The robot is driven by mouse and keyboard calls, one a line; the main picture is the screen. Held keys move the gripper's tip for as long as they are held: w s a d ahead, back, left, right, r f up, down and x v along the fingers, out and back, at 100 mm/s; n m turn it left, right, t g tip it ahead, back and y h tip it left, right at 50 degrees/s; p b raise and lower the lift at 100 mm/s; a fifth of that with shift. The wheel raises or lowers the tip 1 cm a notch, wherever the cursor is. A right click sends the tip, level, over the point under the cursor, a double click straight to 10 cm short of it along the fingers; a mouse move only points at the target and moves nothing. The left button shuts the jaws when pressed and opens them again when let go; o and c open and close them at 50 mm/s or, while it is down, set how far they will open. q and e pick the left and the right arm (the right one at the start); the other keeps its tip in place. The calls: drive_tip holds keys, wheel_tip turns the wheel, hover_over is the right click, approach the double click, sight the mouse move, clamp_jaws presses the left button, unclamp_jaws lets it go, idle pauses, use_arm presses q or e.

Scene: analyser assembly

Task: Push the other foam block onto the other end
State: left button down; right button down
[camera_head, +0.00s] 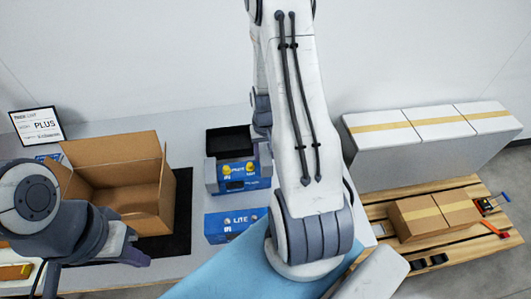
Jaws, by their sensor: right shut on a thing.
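A black block (229,140), which looks like the foam block, sits on top of a blue-and-grey box (238,178) in the middle of the table. My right arm fills the centre. Its wrist comes down behind my forearm to my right gripper (259,137), beside the block's right side. The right gripper is shut on the block as far as I can tell; its fingertips are mostly hidden. My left gripper (130,252) is in front of the open carton (122,170), and its jaw opening does not show. I cannot make out a second foam block.
A blue LITE box (235,224) stands in front of the block. A sign (37,126) stands at the back left. On the right, a wooden pallet (452,250) carries cartons (434,213) and tools, with white boxes (430,126) behind. My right arm hides the table's centre right.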

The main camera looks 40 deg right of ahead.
drive_tip(key=shift+f+b, duration=1.7)
drive_tip(key=shift+f, duration=0.5)
idle(1.6)
drive_tip(key=shift+c, duration=1.3)
unclamp_jaws()
drive_tip(key=shift+r, duration=0.1)
drive_tip(key=shift+r+p, duration=3)
drive_tip(key=shift+r, duration=0.45)
